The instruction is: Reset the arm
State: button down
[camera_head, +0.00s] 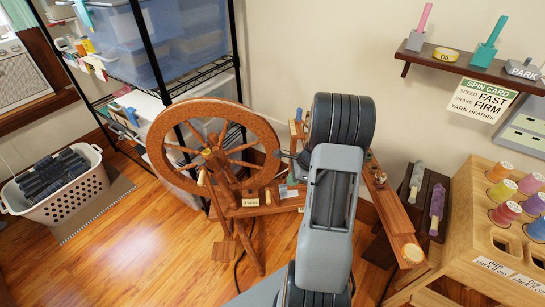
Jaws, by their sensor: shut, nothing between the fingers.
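My arm rises from the bottom edge, right of centre, with grey links and black ribbed joints. It is folded upright in front of the spinning wheel and hides part of its right side. I cannot make out my gripper's fingers; the end of the arm seems hidden behind the links. The wooden spinning wheel (166,117) stands on the floor just left of my arm, with its long bench (393,214) passing behind the arm to the right.
A wooden rack (470,185) with several thread spools stands at right, a dark low bench (437,180) beside it. A wall shelf (455,66) is above. A black wire shelf (206,72) with bins and a laundry basket (62,185) are at left. Floor (165,250) at lower left is clear.

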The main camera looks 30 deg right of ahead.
jog(key=s+a+r+n+h+p, duration=0.1)
jog(key=s+a+r+n+p, duration=0.2)
jog(key=a+r+n, duration=0.4)
jog(key=s+a+r+n+h+p, duration=0.1)
jog(key=s+a+r+n+p, duration=0.3)
jog(key=r+n, duration=0.5)
jog(key=s+a+r+n+t+h+p, duration=0.1)
jog(key=s+a+r+n+p, duration=0.3)
jog(key=r, duration=1.3)
jog(key=a+n+h+p, duration=0.1)
jog(key=a+n+p, duration=0.2)
jog(key=a, duration=0.3)
jog(key=shift+a+r+n, duration=0.2)
jog(key=shift+n, duration=0.3)
jog(key=shift+d, duration=0.1)
